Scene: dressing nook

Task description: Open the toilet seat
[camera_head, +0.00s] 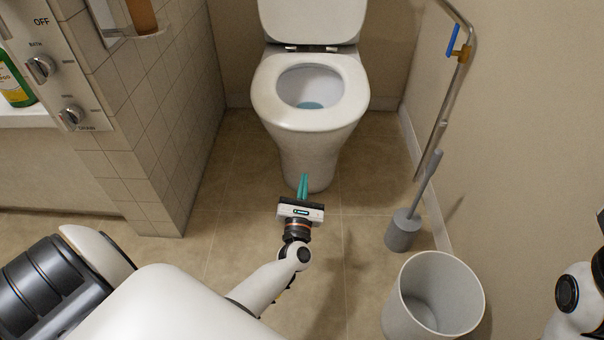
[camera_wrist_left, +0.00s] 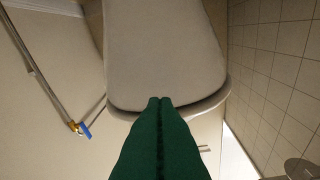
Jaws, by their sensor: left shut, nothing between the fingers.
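The white toilet (camera_head: 302,150) stands at the back middle of the head view. Its seat ring (camera_head: 267,98) lies flat on the bowl, with the bowl's opening and water showing inside it. A white upright panel (camera_head: 310,20), seemingly the raised lid, stands behind the hinges (camera_head: 312,48). My left gripper (camera_head: 303,178) is shut and empty, its green fingers together, in front of the toilet and below the seat in the picture. In the left wrist view the green fingers (camera_wrist_left: 160,102) overlap the toilet's pale rounded surface (camera_wrist_left: 165,50); contact cannot be told. My right gripper is out of view.
A grey toilet brush in its holder (camera_head: 403,231) and a white bin (camera_head: 433,295) stand at right. A tiled partition (camera_head: 160,110) bounds the left. Floor is clear around my left gripper.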

